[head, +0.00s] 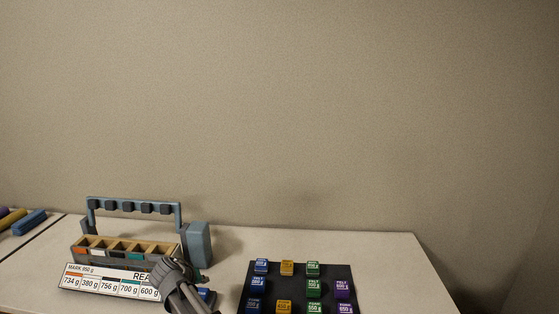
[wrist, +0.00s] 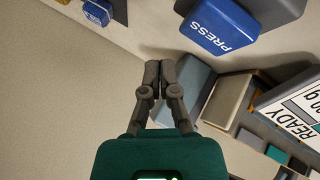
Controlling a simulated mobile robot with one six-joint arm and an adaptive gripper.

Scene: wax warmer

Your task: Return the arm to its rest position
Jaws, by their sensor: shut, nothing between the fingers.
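My gripper (wrist: 158,72) is shut and empty in the wrist view, its two dark fingers side by side. In the head view my gripper (head: 168,268) is in front of the right end of the warmer (head: 196,245), partly covering its display panel. The panel (head: 100,283) reads "MARK 850 g" above a row of gram values, with "READY" partly hidden by the gripper. A blue PRESS button (wrist: 222,25) is close beyond the fingertips in the wrist view. I see a gap between the fingers and the button in the picture, but cannot judge the depth.
A dark tray (head: 328,290) with several blue, yellow, green and purple labelled weights stands right of the warmer. The warmer has a row of open compartments (head: 120,248) under a blue-grey overhead bar (head: 135,203). Coloured blocks (head: 30,221) lie at far left. The table's right side (head: 395,265) is clear.

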